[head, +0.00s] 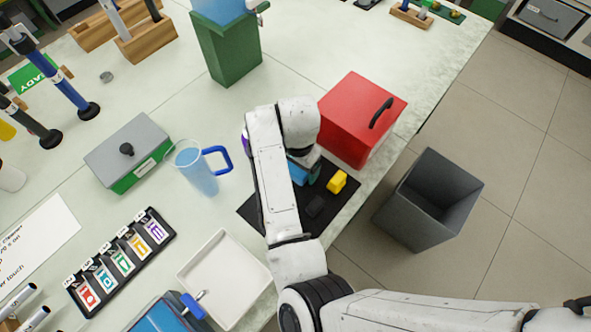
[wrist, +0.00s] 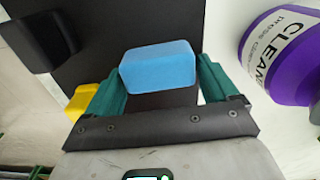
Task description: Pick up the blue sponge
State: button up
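The blue sponge (wrist: 158,68) is a rounded light-blue block over the black mat (wrist: 110,35) in the wrist view. In the head view the sponge (head: 297,173) is mostly hidden under my arm. My gripper (wrist: 162,88) has two green fingers spread wide, one to each side of the sponge's near end. Whether either finger touches it is hard to tell. In the head view my gripper (head: 306,170) is low over the mat, with its fingers partly hidden.
A red box (head: 358,120) stands just behind. A purple cleaner bottle (wrist: 285,50) is close on the right in the wrist view. A blue-handled jug (head: 197,172) stands left.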

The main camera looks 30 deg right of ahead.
jog(key=c, duration=0.7)
jog(key=shift+r, duration=0.55)
jog(key=s+a+r, duration=0.1)
jog(key=s+r, duration=0.3)
jog(key=s+a+r+b, duration=0.1)
jog(key=s+r, duration=0.3)
jog(key=s, duration=0.1)
jog(key=s+a+r, duration=0.1)
jog(key=s+r, duration=0.3)
jog(key=shift+s, duration=0.35)
